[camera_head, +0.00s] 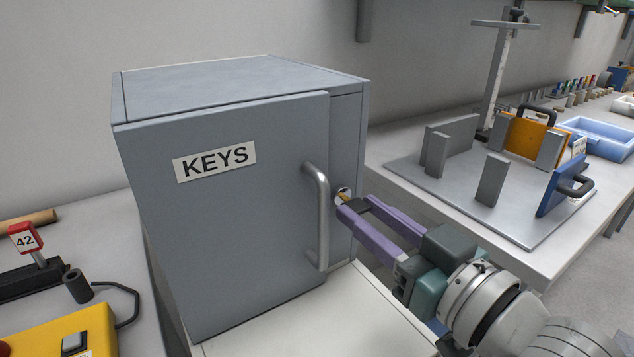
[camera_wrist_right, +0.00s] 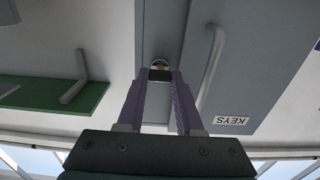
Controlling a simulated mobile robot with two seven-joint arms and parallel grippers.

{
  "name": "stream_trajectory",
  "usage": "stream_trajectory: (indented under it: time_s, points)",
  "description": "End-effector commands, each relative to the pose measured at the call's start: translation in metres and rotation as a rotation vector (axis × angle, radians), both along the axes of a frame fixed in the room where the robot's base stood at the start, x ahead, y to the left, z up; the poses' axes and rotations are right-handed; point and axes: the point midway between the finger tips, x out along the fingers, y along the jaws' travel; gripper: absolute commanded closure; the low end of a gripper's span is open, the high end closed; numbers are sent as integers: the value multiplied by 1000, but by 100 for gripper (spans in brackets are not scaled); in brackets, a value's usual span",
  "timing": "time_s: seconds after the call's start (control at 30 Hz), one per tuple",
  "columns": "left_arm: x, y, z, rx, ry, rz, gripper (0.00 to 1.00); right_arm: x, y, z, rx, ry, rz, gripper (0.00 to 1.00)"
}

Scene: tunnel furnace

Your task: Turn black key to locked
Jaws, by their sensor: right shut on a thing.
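The grey key cabinet (camera_head: 225,230) marked KEYS stands on the white bench with its door closed and a bar handle (camera_head: 318,220) upright on it. A round lock (camera_head: 343,193) with a pale face sits on the cabinet's front, right of the handle. My right gripper (camera_head: 353,209) is shut on the black key (camera_wrist_right: 160,75) at the lock. The purple fingers lie on both sides of the key's dark head, which also shows in the head view (camera_head: 358,205). The key's shaft and its exact turn angle are hard to make out. My left gripper is out of view.
At right, another table holds a grey fixture plate (camera_head: 440,195) with upright blocks and a blue tray (camera_head: 600,135).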

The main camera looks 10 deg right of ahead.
Motion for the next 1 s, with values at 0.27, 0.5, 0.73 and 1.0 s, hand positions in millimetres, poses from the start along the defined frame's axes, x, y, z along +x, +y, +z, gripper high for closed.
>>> stream_trajectory:
  time_s: [0.27,0.5,0.73,1.0]
  points:
    - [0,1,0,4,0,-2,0,0,0,0,0,0,0,100]
    - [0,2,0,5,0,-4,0,0,0,0,-3,-1,0,100]
    - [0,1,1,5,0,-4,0,0,0,0,-51,-18,0,100]
    - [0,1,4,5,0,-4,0,0,0,1,-220,-80,0,100]
